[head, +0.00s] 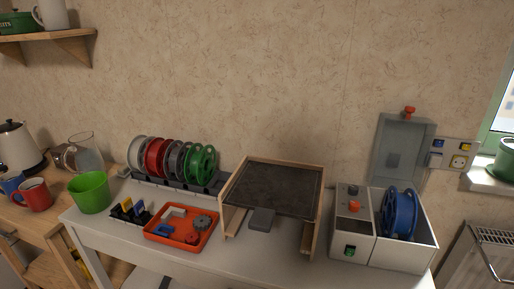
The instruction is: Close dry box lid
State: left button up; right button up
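The dry box (352,252) stands at the right end of the white table, a pale box with a control panel on its left part. Its clear grey lid (401,152) is raised upright at the back, with a red knob (409,111) at its top edge. A blue filament spool (401,213) stands in the open compartment. Neither of my grippers shows in the head view.
A wooden-framed stand with a dark plate (271,188) is left of the dry box. An orange tray (183,229), a green bin (90,191) and a rack of spools (173,160) are further left. Wall sockets (459,162) are right of the lid.

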aim_at(409, 110)
jog(key=u, duration=2.5)
jog(key=k, duration=1.3)
jog(key=z, duration=2.4)
jog(key=i, duration=0.5)
jog(key=u, duration=0.05)
